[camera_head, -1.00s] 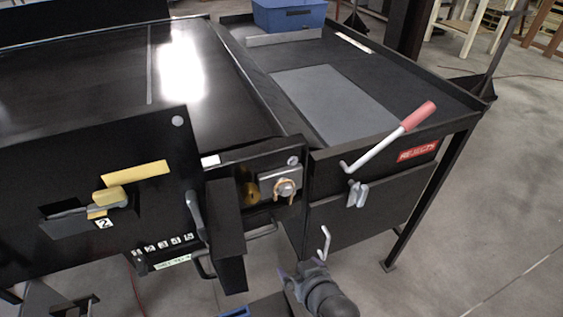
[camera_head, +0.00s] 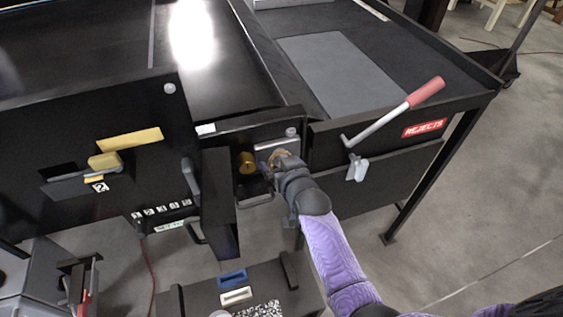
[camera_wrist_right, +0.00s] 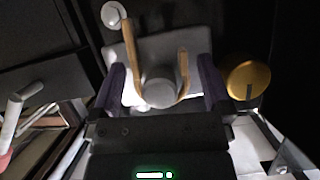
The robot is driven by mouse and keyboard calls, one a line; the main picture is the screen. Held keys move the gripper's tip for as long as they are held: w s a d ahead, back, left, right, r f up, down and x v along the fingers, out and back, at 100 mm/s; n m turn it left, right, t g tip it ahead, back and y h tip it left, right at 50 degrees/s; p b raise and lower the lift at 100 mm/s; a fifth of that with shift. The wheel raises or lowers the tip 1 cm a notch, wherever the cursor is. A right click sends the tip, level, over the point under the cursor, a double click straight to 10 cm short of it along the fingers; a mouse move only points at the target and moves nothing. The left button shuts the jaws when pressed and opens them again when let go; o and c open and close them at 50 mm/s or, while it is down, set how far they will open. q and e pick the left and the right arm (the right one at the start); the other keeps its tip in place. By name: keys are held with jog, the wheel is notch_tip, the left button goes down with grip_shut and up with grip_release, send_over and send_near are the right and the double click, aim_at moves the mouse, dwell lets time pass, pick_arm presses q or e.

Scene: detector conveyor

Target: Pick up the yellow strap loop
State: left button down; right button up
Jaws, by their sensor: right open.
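The tan-yellow strap loop (camera_wrist_right: 184,68) hangs around a round grey stud (camera_wrist_right: 160,92) on a light metal plate (camera_wrist_right: 203,43) in the right wrist view. My right gripper (camera_wrist_right: 163,84) is open, with one purple finger on each side of the loop and stud; I cannot tell whether either finger touches the loop. In the head view my right gripper (camera_head: 275,165) is at the plate on the machine front and mostly hides the loop. My left gripper is not in view.
A brass-yellow knob (camera_head: 247,162) sits just left of the plate and shows in the wrist view (camera_wrist_right: 248,77). A red-handled lever (camera_head: 425,91) and the REJECTS bin (camera_head: 400,155) are to the right. A black box (camera_head: 208,291) stands below.

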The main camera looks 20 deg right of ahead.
jog(key=c, duration=1.1)
